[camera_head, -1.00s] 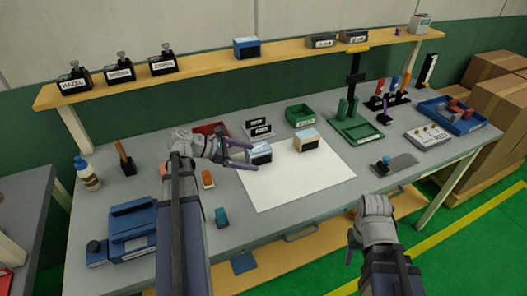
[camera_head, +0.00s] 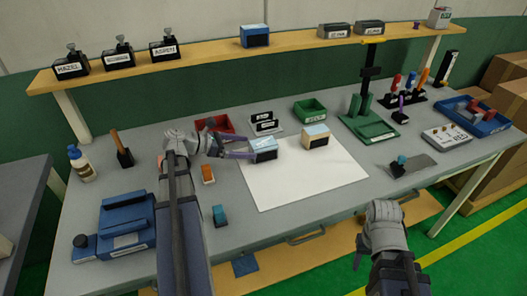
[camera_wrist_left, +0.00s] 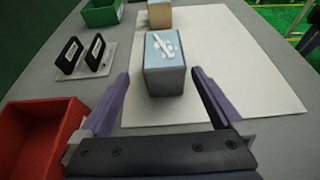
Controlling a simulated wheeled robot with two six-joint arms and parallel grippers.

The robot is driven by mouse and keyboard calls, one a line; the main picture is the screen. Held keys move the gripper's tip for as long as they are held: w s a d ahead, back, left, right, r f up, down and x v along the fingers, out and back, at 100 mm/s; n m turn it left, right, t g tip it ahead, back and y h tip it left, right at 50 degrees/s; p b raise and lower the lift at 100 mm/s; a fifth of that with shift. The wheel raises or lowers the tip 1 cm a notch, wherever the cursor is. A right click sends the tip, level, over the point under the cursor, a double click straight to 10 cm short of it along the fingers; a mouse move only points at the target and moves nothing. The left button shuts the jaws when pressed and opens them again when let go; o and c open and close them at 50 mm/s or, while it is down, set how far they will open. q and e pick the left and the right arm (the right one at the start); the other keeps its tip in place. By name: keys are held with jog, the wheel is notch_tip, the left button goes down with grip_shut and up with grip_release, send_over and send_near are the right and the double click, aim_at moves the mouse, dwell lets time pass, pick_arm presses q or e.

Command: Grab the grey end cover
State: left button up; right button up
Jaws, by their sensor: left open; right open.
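A grey block with a light blue top and white marks (camera_head: 264,150) stands upright on a white sheet (camera_head: 305,179). It is the greyest piece there, but I cannot tell for certain that it is the end cover. It also shows in the left wrist view (camera_wrist_left: 166,75). My left gripper (camera_head: 245,148) is open, its purple fingers pointing at the block. In the left wrist view the gripper (camera_wrist_left: 160,88) has the block ahead, between the lines of its fingers, with no clear contact. My right gripper (camera_head: 359,258) is open and empty in front of the bench.
A red bin (camera_wrist_left: 35,143) and a holder with two black labelled pieces (camera_wrist_left: 85,65) are left of the gripper. A green bin (camera_head: 309,110) stands behind. The sheet's front is clear.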

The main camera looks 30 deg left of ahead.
aim_at(263, 148)
pick_arm(q)
jog(key=shift+s+d+b+x, duration=0.1)
jog(key=shift+b+x, duration=0.4)
jog(key=shift+x, duration=1.05)
jog(key=shift+s+d+b+x, duration=0.15)
jog(key=shift+b+x, duration=0.35)
jog(key=shift+x, duration=1.05)
jog(key=shift+w+d+f, duration=0.1)
jog(key=shift+w+d, duration=0.15)
jog(key=shift+w, duration=0.15)
jog(key=shift+c, duration=0.2)
jog(key=c, duration=1.4)
jog(key=shift+c, duration=0.2)
notch_tip(263, 148, up, 10)
jog(key=p, duration=1)
